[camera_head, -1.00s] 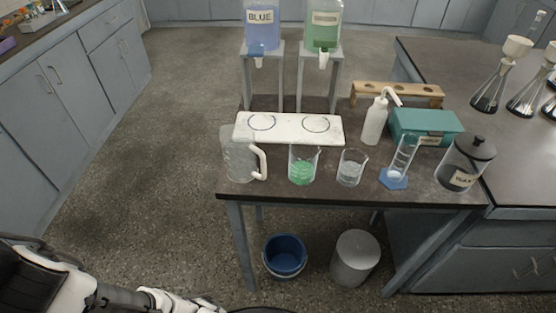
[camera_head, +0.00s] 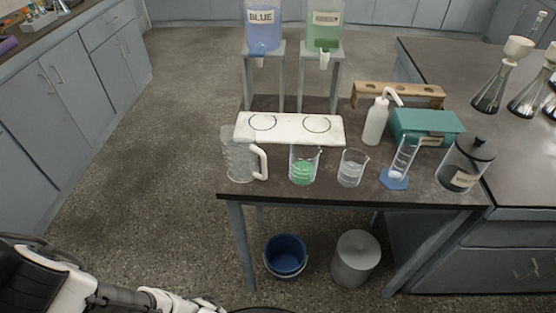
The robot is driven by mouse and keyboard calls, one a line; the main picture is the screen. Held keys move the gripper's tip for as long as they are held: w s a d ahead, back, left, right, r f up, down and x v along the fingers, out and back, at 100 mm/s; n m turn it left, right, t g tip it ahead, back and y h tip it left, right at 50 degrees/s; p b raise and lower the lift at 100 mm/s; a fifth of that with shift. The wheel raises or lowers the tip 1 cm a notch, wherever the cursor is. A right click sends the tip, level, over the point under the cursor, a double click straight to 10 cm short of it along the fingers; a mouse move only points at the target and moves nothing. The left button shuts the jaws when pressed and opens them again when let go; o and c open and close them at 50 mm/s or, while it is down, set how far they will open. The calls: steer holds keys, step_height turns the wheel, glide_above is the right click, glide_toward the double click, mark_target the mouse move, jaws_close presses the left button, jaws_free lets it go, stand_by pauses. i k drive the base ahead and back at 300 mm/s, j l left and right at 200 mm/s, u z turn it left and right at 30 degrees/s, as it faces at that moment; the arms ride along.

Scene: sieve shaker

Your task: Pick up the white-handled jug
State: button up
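The white-handled jug (camera_head: 238,160) is a clear vessel standing upright near the left front corner of the dark-topped table (camera_head: 330,195). Its white handle (camera_head: 262,161) points right, toward the beakers. My arm (camera_head: 90,285) shows at the lower left, well below and apart from the table. My gripper is not visible; only arm links show.
Right of the jug stand a beaker with green liquid (camera_head: 303,168), a clear beaker (camera_head: 351,168), a cylinder on a blue base (camera_head: 396,178) and a lidded jar (camera_head: 466,160). A white board (camera_head: 290,128) lies behind. A blue bucket (camera_head: 286,255) and grey bin (camera_head: 356,258) stand below.

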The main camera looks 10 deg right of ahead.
mark_target(239, 141)
steer(key=k+l+u, duration=0.1)
steer(key=l+u, duration=0.25)
steer(key=k+l+u, duration=0.15)
steer(key=u, duration=0.2)
